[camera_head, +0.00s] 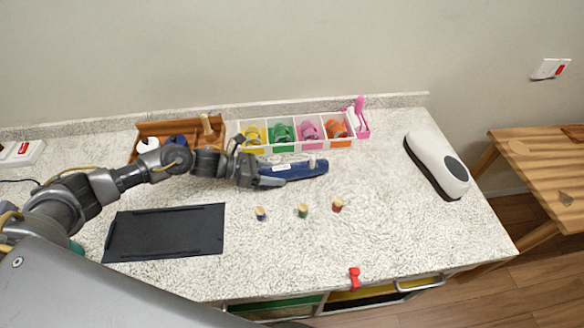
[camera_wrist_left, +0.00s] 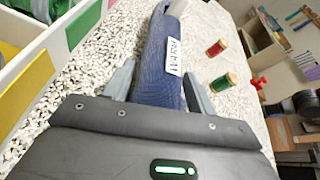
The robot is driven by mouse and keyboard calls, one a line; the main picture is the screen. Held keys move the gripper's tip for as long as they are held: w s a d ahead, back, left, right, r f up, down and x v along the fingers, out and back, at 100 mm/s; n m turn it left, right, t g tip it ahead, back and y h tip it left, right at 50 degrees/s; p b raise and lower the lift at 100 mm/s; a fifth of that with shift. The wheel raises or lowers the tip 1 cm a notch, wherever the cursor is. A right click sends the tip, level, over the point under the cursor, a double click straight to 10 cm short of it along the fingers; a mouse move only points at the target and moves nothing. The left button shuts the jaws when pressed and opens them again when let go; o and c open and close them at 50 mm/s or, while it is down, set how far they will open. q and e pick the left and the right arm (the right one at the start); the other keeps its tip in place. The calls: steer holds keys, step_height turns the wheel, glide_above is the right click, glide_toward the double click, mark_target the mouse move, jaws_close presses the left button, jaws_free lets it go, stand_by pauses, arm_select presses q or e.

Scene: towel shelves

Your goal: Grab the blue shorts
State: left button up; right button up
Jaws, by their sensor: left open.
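The blue shorts (camera_head: 308,170) look like a dark blue rolled bundle with a white label. They lie on the speckled counter in front of the coloured bins. My left gripper (camera_head: 268,178) is at the left end of the bundle. In the left wrist view the shorts (camera_wrist_left: 158,62) run lengthwise between the two fingers of the open left gripper (camera_wrist_left: 160,82), one finger on each side. Whether the fingers touch the cloth is not clear. The near end is hidden behind the gripper body. My right gripper is not in view.
A divided bin row (camera_head: 297,147) holds coloured items behind the shorts. Small spools (camera_head: 303,211) stand in front. A black tray (camera_head: 165,233) lies left, a wooden box (camera_head: 180,128) behind my arm, and a white machine (camera_head: 437,162) right. The front right counter is mostly clear.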

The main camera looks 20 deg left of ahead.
arm_select(q)
steer(key=shift+c, duration=0.7)
steer(key=c, duration=0.6)
steer(key=shift+c, duration=0.2)
steer(key=shift+r+b, duration=0.75)
steer(key=shift+b, duration=0.1)
steer(key=s+d+r+b, duration=0.5)
steer(key=s+r, duration=0.6)
steer(key=s, duration=0.2)
steer(key=shift+r, duration=0.25)
